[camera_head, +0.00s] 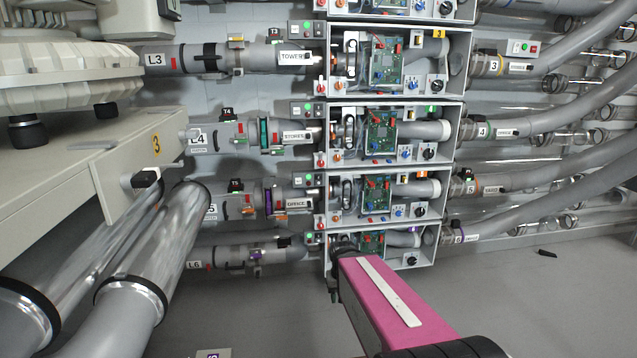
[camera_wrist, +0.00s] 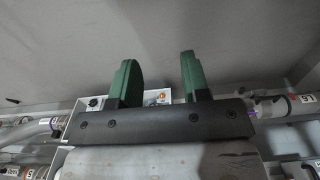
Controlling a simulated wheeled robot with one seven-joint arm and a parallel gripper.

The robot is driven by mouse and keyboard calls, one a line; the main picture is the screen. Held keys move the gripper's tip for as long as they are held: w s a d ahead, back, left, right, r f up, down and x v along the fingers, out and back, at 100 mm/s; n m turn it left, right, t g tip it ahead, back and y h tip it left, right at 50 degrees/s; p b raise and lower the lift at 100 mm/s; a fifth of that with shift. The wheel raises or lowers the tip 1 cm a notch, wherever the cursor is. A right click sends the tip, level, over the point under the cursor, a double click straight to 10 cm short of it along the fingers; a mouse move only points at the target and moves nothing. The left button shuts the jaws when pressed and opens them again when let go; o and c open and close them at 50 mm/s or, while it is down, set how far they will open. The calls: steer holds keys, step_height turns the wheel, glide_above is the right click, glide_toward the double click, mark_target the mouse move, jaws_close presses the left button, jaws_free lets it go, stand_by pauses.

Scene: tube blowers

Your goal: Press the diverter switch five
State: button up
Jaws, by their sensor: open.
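The row-five diverter unit (camera_head: 386,218) is an open grey box with a green circuit board (camera_head: 376,195), a blue knob (camera_head: 398,211) and a black knob (camera_head: 420,211), in the head view. A small button box (camera_head: 314,180) with a green light sits at its upper left. I cannot tell which control is the switch. My gripper is open and empty in the wrist view, between its green fingers (camera_wrist: 157,70). It faces the lowest box, row six, whose black knob shows in the wrist view (camera_wrist: 95,103). In the head view, my pink arm covers part of that box.
Similar units are stacked above, including row four (camera_head: 380,160) and row three (camera_head: 390,95). Grey tubes (camera_head: 570,190) run to the right. A beige machine (camera_head: 90,165) and shiny pipes (camera_head: 150,245) fill the left. The floor (camera_head: 540,310) at lower right is largely clear.

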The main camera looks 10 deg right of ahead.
steer(key=c, duration=0.4)
steer(key=shift+w, duration=0.4)
jaws_close()
steer(key=w+r+m+t, duration=0.4)
steer(key=w+r+m, duration=0.2)
steer(key=w, duration=0.6)
steer(key=w+r+m+t, duration=0.5)
steer(key=w+r, duration=0.5)
steer(key=w, duration=0.2)
steer(key=w+r+m+t, duration=0.4)
steer(key=w+r+m, duration=0.3)
steer(key=w, duration=0.5)
steer(key=shift+d+r, duration=0.2)
steer(key=shift+r, duration=0.65)
